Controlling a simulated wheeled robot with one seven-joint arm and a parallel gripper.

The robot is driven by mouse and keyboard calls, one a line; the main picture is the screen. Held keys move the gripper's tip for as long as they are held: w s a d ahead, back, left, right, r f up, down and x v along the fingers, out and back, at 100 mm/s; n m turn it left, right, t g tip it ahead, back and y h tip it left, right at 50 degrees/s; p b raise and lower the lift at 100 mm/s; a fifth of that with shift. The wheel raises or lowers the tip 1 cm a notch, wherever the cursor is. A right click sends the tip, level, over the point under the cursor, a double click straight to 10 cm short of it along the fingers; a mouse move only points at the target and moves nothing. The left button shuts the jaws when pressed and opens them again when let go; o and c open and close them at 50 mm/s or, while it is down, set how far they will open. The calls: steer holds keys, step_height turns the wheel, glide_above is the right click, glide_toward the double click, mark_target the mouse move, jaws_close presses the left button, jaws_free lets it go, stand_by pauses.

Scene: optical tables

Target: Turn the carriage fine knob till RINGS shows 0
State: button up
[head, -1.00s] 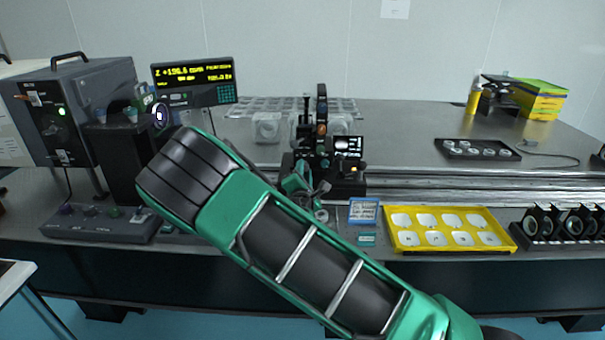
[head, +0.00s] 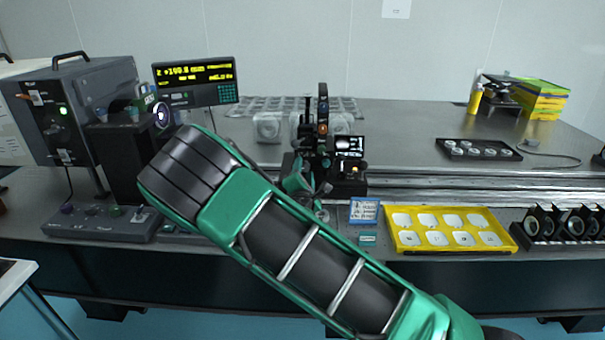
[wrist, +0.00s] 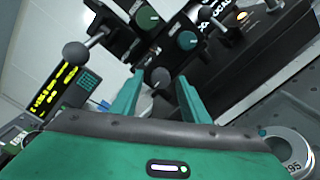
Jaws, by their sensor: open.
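The carriage (head: 345,185) is a black stage assembly on the rail, with a small lit screen (head: 349,143). In the wrist view my gripper (wrist: 158,98) is open, its green fingers spread on either side of a grey round knob (wrist: 160,77) on the carriage. I cannot tell whether they touch it. Two green-faced knobs (wrist: 187,40) (wrist: 147,18) sit above. In the head view my arm partly hides the gripper at the carriage's lower left. The readout (head: 194,72) shows yellow text with a Z line; its RINGS value is too small to read surely.
A black ball-ended lever (wrist: 76,53) stands left of the knobs. A ring marked 95 (wrist: 287,148) is at lower right. A yellow tray (head: 398,240) and a blue-edged card (head: 364,211) lie right of the carriage. A lamp unit (head: 95,95) stands at left.

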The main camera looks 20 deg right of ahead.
steer(key=v, duration=1)
steer(key=shift+s+a, duration=0.2)
steer(key=shift+s, duration=0.1)
